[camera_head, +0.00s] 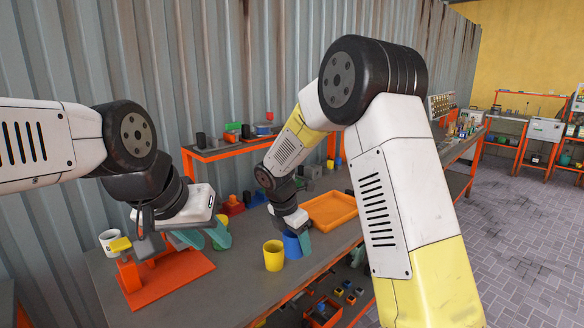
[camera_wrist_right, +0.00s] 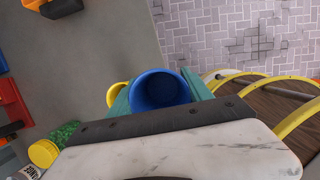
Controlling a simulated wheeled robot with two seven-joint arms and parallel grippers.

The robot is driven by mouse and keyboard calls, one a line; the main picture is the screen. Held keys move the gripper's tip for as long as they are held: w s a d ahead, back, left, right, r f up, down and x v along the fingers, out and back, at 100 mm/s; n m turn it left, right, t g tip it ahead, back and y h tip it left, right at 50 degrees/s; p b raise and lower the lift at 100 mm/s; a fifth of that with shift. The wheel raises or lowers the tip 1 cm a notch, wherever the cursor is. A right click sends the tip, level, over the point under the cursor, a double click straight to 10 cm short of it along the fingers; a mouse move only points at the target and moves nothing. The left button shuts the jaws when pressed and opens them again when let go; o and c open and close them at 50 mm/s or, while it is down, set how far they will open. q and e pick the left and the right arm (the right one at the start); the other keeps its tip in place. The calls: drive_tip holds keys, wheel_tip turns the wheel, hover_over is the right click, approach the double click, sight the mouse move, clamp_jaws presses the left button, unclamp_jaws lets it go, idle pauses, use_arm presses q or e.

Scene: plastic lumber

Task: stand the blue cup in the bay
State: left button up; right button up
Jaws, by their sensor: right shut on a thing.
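The blue cup (camera_head: 291,246) is at the bench's front edge side, just right of and partly behind a yellow cup (camera_head: 273,256). My right gripper (camera_head: 299,236) is shut on the blue cup; in the right wrist view the cup's open mouth (camera_wrist_right: 158,90) shows between the teal fingers. I cannot tell whether its base touches the bench. My left gripper (camera_head: 206,236) is open and empty, its teal fingers apart, over the bench left of the yellow cup. I cannot make out for sure which spot is the bay.
An orange tray (camera_head: 318,225) lies right of the blue cup. An orange base plate (camera_head: 172,286) with a fixture and a white mug (camera_head: 110,240) stand at left. Small items line the bench's back. The wrist view shows bare bench (camera_wrist_right: 85,75) beyond the yellow cup.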

drive_tip(key=shift+s+d+f+m, duration=0.15)
drive_tip(key=shift+d+m, duration=0.15)
drive_tip(key=shift+m, duration=0.1)
drive_tip(key=shift+s+d+f+m, duration=0.1)
drive_tip(key=shift+d+f+m, duration=0.05)
drive_tip(key=shift+d+m, duration=0.2)
drive_tip(key=s+d+f+m+g+y, duration=0.1)
drive_tip(key=d+m, duration=0.3)
drive_tip(key=m, duration=0.4)
drive_tip(key=s+d+f+m+g, duration=0.2)
drive_tip(key=d+f+m, duration=0.2)
drive_tip(key=m, duration=0.4)
drive_tip(key=s+d+f+m+g+y, duration=0.1)
drive_tip(key=s+d+f+m+g, duration=0.1)
drive_tip(key=d+m, duration=0.3)
drive_tip(key=m, duration=0.3)
drive_tip(key=shift+s+f+m+g+y, duration=0.3)
drive_tip(key=shift+s+f+m, duration=0.05)
